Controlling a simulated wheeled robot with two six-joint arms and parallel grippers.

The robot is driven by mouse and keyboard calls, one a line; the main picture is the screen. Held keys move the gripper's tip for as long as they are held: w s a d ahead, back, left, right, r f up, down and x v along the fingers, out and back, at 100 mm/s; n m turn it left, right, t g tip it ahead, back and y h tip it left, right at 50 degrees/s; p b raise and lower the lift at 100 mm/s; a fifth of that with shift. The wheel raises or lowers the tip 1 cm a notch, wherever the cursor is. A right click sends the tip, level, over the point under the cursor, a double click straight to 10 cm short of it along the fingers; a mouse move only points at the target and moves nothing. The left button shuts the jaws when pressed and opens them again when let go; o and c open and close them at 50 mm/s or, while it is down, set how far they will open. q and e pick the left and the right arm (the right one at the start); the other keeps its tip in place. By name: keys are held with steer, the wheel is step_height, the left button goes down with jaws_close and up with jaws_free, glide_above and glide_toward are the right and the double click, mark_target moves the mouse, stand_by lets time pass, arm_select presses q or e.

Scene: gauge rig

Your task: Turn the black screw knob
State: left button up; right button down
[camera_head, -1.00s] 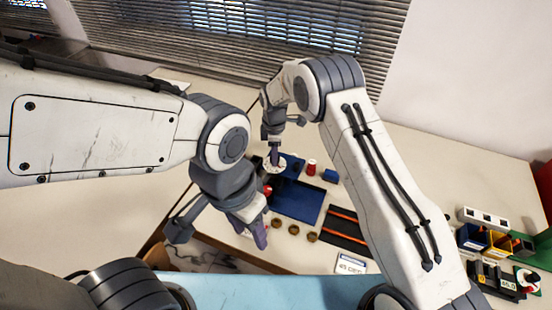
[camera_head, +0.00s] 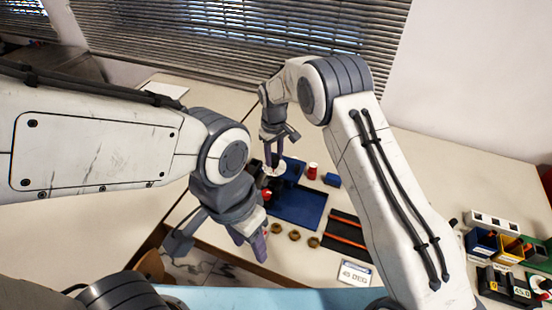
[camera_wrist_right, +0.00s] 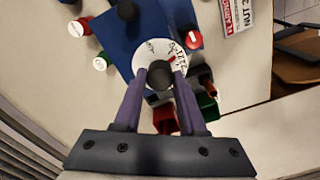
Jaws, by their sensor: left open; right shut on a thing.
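The black screw knob (camera_wrist_right: 160,75) stands over a white marked dial (camera_wrist_right: 146,54) in the right wrist view. My right gripper (camera_wrist_right: 158,77) has its two purple fingers closed on the sides of the knob. In the head view my right gripper (camera_head: 273,166) points down at the white dial (camera_head: 276,170), and the knob is hidden by the fingers there. My left gripper (camera_head: 252,245) hangs open and empty above the near edge of the table, apart from the rig.
A blue plate (camera_head: 298,207) lies beside the dial. A red and white knob (camera_head: 312,170), a blue block (camera_head: 332,179), several brass rings (camera_head: 294,236), a black tray (camera_head: 345,232) and a "45 DEG" card (camera_head: 354,273) lie nearby. Coloured bins (camera_head: 482,243) stand at the right.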

steer(key=m, duration=0.3)
steer(key=m+b, duration=0.1)
steer(key=m, duration=0.1)
steer(key=shift+s+a+f+m, duration=0.15)
steer(key=shift+s+m, duration=0.15)
steer(key=m, duration=0.5)
stand_by(0.4)
steer(key=shift+c, duration=2.4)
jaws_free()
steer(key=shift+w, duration=0.1)
